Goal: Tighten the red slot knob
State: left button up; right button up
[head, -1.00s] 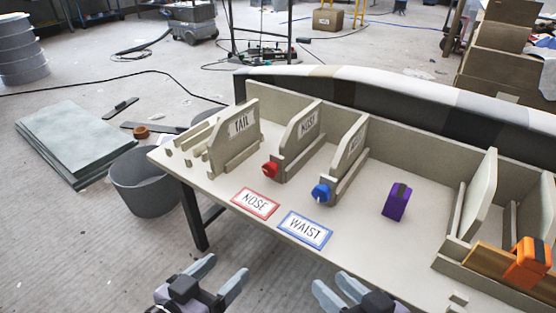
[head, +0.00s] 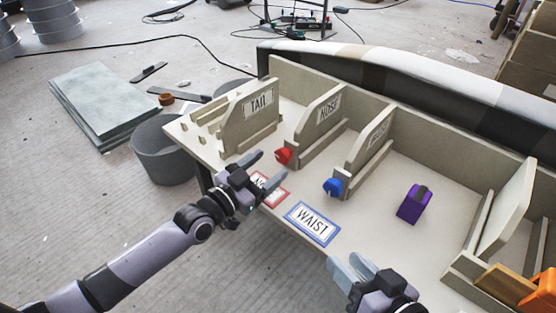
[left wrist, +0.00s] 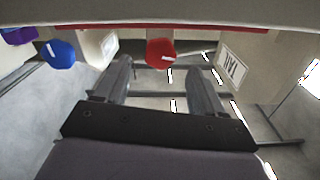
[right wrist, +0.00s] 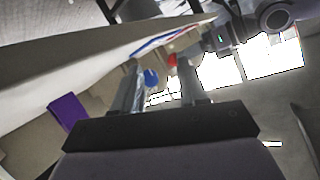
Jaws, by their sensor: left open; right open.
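The red slot knob (head: 283,156) sits at the front end of the NOSE slot on the table; it also shows in the left wrist view (left wrist: 160,53), just beyond and between my left fingers. My left gripper (head: 258,165) is open and empty, over the red-bordered NOSE label (head: 270,190), a short way in front of the red knob and not visibly touching it. The blue knob (head: 333,187) is at the WAIST slot's front end, right of the red one. My right gripper (head: 357,268) is open and empty at the table's front edge.
Upright panels stand in the slots, including one marked TAIL (head: 251,115). A blue-bordered WAIST label (head: 312,223) lies on the table front. A purple block (head: 414,204) and an orange object (head: 540,296) are to the right. A grey bucket (head: 163,155) stands left of the table.

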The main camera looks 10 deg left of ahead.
aim_at(280, 157)
pick_arm(q)
jog(key=b+x, duration=0.1)
jog(key=x, duration=0.2)
jog(key=shift+w+d, duration=0.15)
jog(key=shift+w, duration=0.05)
jog(key=shift+w+d, duration=0.15)
jog(key=shift+w, duration=0.1)
jog(key=shift+c, duration=1)
jog(key=c, duration=0.9)
jog(key=shift+o, duration=0.2)
pick_arm(e)
jog(key=shift+w+d+r, duration=0.1)
jog(key=shift+d+r, duration=0.15)
jog(key=shift+d, duration=0.05)
jog(key=shift+r, duration=0.1)
